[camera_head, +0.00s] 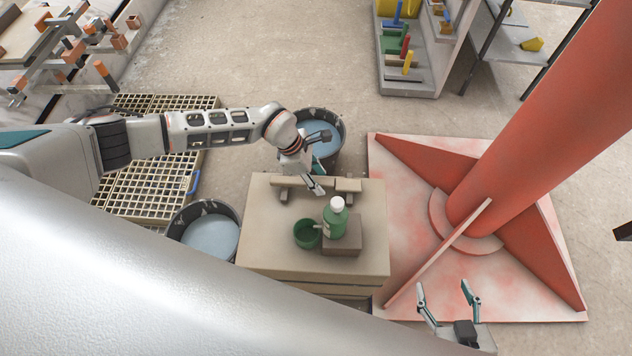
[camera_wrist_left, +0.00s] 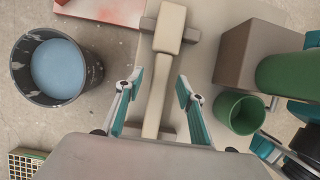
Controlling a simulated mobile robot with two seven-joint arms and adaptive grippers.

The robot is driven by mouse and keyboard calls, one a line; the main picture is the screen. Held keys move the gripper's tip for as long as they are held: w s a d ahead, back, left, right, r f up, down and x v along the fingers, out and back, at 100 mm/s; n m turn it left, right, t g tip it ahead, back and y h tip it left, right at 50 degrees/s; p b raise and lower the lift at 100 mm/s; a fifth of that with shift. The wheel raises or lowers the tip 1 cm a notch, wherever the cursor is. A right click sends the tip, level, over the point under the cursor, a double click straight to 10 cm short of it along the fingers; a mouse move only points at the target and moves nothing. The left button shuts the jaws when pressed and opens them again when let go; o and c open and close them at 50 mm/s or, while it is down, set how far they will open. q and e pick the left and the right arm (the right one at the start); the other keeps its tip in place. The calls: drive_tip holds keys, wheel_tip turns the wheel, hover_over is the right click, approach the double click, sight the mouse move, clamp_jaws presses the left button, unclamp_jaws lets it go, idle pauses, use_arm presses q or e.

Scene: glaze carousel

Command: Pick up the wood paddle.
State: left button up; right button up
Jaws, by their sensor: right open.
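The wood paddle (camera_head: 347,184) is pale tan and lies across two small rests on the back part of a tan table (camera_head: 262,245). In the left wrist view the paddle (camera_wrist_left: 168,32) has its wide end at the top and its narrow handle running down. My left gripper (camera_head: 317,188) is over the paddle, hiding part of it from the head view. In the wrist view this gripper (camera_wrist_left: 156,90) is open, one finger on each side of the handle. Contact cannot be told. My right gripper (camera_head: 446,292) is open and empty at the lower right, away from the table.
A green bottle (camera_head: 342,222) with a white cap stands on a brown block (camera_head: 343,247), beside a green cup (camera_head: 306,234). Buckets of blue liquid stand behind (camera_head: 335,132) and left (camera_head: 205,232) of the table. A red column (camera_head: 535,125) rises at right.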

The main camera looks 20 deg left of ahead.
use_arm(q)
drive_tip(key=shift+f, duration=0.3)
idle(0.5)
clamp_jaws()
